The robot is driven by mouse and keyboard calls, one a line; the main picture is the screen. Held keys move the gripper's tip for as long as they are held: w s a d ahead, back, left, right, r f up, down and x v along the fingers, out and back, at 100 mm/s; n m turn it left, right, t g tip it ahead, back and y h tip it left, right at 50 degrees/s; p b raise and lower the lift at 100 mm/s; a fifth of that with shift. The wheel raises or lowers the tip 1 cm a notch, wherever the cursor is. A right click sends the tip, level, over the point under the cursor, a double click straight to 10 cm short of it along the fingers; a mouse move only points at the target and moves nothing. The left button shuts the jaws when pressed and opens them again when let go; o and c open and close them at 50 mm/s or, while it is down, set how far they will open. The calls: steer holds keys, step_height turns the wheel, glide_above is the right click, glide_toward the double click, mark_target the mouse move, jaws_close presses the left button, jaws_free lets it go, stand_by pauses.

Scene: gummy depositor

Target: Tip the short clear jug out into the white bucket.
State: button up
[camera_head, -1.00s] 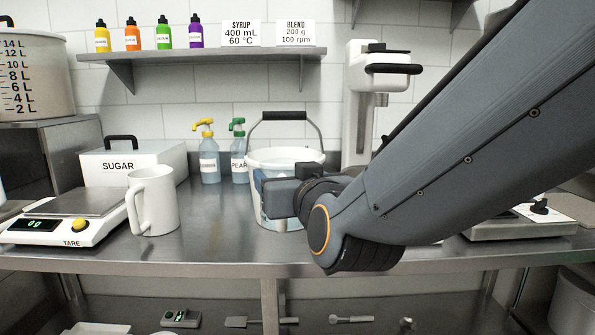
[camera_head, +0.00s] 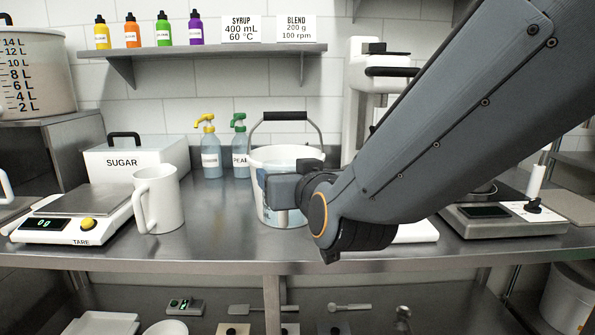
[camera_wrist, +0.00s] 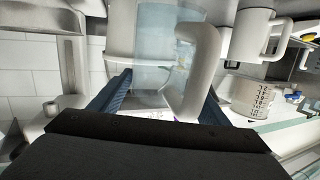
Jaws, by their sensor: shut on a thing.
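The white bucket (camera_head: 262,160) stands on the steel counter in the head view, its dark-gripped handle raised. My gripper (camera_head: 275,190) is in front of the bucket and hides part of its front. In the wrist view my gripper (camera_wrist: 160,100) has its blue fingers on either side of a pale, curved handle. The handle joins a clear, bluish body that I take as the short clear jug (camera_wrist: 160,45). My gripper is shut on it. In the head view the jug is hard to make out behind the gripper. I cannot tell its tilt or contents.
A white mug (camera_head: 160,200) and a scale (camera_head: 75,212) stand left of the bucket. Pump bottles (camera_head: 209,155) and a sugar box (camera_head: 140,160) are behind. A mixer-like machine (camera_head: 365,110) and a second scale (camera_head: 500,222) are to the right.

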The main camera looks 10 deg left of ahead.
steer(key=shift+w+r+p, duration=0.2)
steer(key=shift+r+p, duration=0.05)
steer(key=shift+p, duration=0.3)
steer(key=shift+w+a+r+g+p, duration=0.1)
steer(key=shift+w+r+g+p, duration=0.15)
steer(key=shift+p, duration=0.3)
steer(key=shift+w+f, duration=0.1)
steer(key=shift+f, duration=0.05)
steer(key=shift+w+r+g+h+p, duration=0.45)
steer(key=shift+w+g+p, duration=0.1)
steer(key=shift+p, duration=0.45)
steer(key=shift+w+a+r+m+g+p, duration=0.15)
steer(key=shift+w+m+g+p, duration=0.25)
steer(key=shift+p, duration=0.4)
